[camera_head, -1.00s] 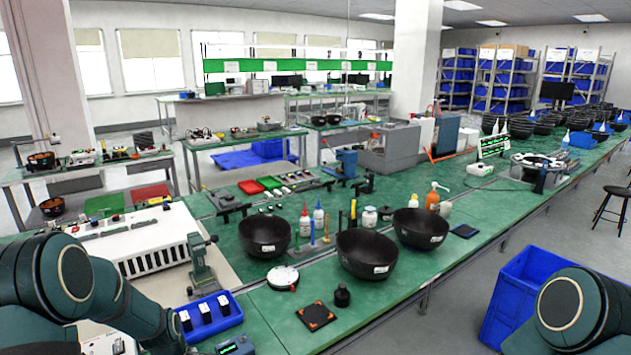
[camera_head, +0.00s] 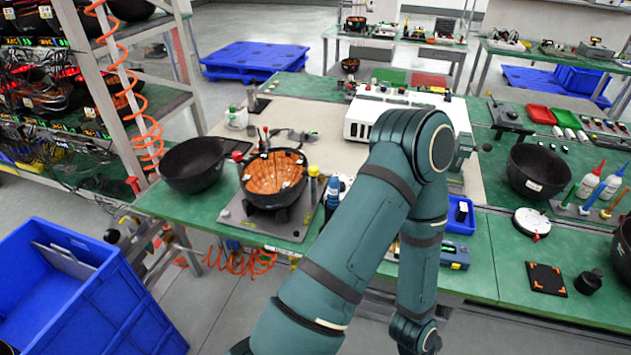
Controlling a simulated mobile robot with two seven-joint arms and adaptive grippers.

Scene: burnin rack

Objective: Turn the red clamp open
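A test fixture (camera_head: 262,228) with a grey base plate sits on the green bench left of centre, holding a black bowl with an orange-brown inside (camera_head: 274,174). Small red parts show around it: a red knob (camera_head: 237,156) at its left and thin red-tipped levers behind it. Another red part (camera_head: 132,184) is at the bench's left edge. I cannot tell which is the red clamp or how it is turned. My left arm crosses the middle of the view and bends down in front of the bench; its gripper is not visible. My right gripper is out of view.
A plain black bowl (camera_head: 193,165) stands left of the fixture. A blue crate (camera_head: 85,290) is on the floor at lower left. A rack (camera_head: 160,60) with a coiled orange hose (camera_head: 150,140) stands behind it. A white box (camera_head: 365,118) is behind my arm.

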